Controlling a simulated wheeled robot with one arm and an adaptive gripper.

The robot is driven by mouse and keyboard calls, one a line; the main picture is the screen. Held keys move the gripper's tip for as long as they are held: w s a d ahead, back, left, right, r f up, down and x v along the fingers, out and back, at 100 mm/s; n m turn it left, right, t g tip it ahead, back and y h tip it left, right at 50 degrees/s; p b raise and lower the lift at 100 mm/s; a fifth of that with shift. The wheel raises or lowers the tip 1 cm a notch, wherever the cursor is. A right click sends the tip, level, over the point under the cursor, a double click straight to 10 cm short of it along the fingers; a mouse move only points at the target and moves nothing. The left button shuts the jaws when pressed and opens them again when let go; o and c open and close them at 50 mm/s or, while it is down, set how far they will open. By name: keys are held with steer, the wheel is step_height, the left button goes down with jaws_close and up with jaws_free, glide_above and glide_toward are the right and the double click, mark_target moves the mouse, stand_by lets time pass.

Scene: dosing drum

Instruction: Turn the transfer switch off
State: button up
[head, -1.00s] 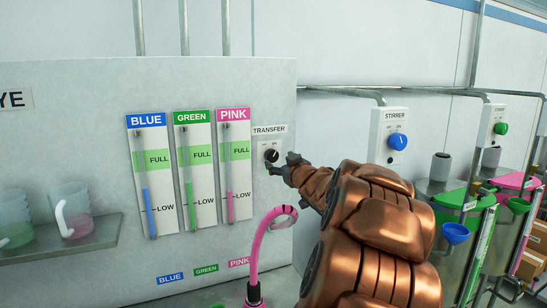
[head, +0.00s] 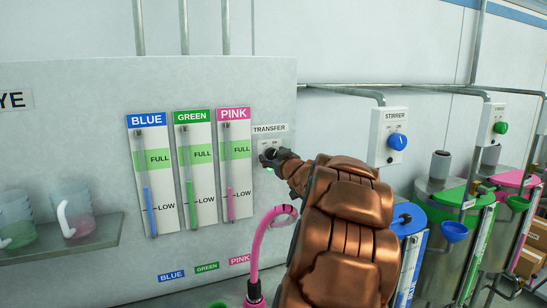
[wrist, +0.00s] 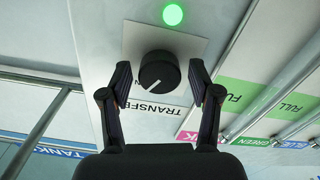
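The transfer switch is a black round knob (wrist: 159,70) with a white pointer line, on a pale plate. In the wrist view it sits between the two fingers of my gripper (wrist: 160,76), which is open with a visible gap on each side of the knob. A green lamp (wrist: 172,14) is lit beside the plate. The TRANSFER label (head: 269,128) shows above the switch in the head view. There my gripper (head: 272,158) is at the switch and covers most of the knob.
Blue, green and pink level gauges (head: 194,170) are mounted left of the switch. A pink hose (head: 262,245) curves up below it. The stirrer switch box (head: 388,137) is to the right, above lidded drums. A shelf (head: 90,240) with jugs is at the left.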

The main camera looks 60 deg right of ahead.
steer(key=c, duration=0.9)
steer(key=shift+c, duration=0.2)
steer(key=shift+f+n, duration=0.1)
steer(key=shift+n, duration=0.3)
steer(key=n+b, duration=0.3)
steer(key=n, duration=0.1)
steer(key=shift+f+n, duration=0.15)
steer(key=shift+n, duration=0.25)
steer(key=n+b, duration=0.4)
steer(key=n, duration=0.2)
steer(key=shift+n, duration=0.3)
steer(key=o, duration=1.1)
steer(key=shift+r, duration=0.2)
steer(key=shift+o, duration=0.2)
